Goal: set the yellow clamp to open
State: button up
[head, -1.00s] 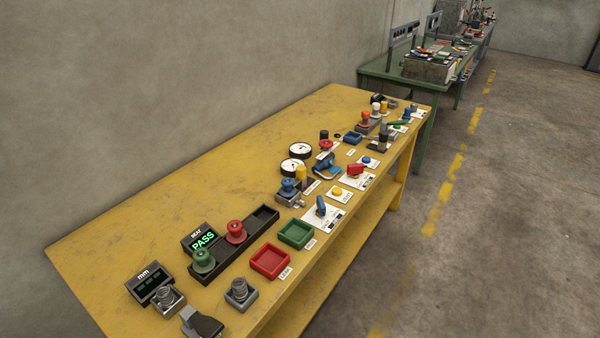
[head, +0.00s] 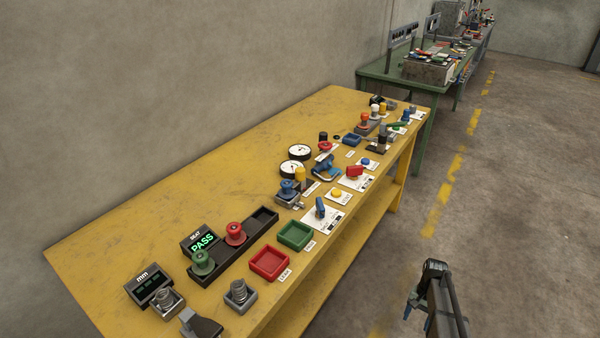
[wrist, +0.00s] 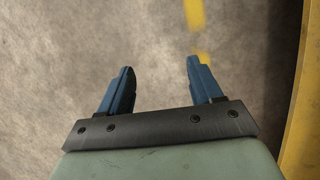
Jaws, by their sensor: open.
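A yellow upright handle (head: 300,175) stands at a small grey fixture near the middle of the yellow bench in the head view. It is the likeliest yellow clamp, but it is too small to tell its setting. A blue spool (head: 287,187) sits right by it. My gripper (head: 417,316) is at the lower right of the head view, over the floor beyond the bench's front edge and well apart from the handle. In the wrist view my gripper (wrist: 159,68) has its two blue fingers wide apart, with only floor between them.
The yellow bench (head: 150,240) carries red (head: 268,263) and green (head: 295,235) trays, a black rack with green and red spools, a PASS display (head: 202,241), gauges and several knobs. A blue toggle (head: 320,207) stands near the front edge. The floor in front is clear.

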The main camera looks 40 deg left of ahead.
jog(key=w+a+r+t, duration=0.1)
jog(key=w+a+r, duration=1.2)
jog(key=w+a+r+t, duration=0.1)
jog(key=w+a+r, duration=0.2)
jog(key=a+r, duration=0.5)
jog(key=w+a+r, duration=0.3)
jog(key=a+r, duration=0.4)
jog(key=r, duration=0.3)
notch_tip(320, 180, up, 18)
jog(key=f+n+t, duration=0.1)
jog(key=n+t, duration=0.1)
jog(key=n, duration=0.2)
send_over(300, 169)
jog(key=shift+y, duration=0.3)
notch_tip(300, 169, down, 13)
jog(key=shift+f, duration=0.1)
jog(key=shift+c, duration=0.2)
jog(key=shift+s, duration=0.1)
grip_shut()
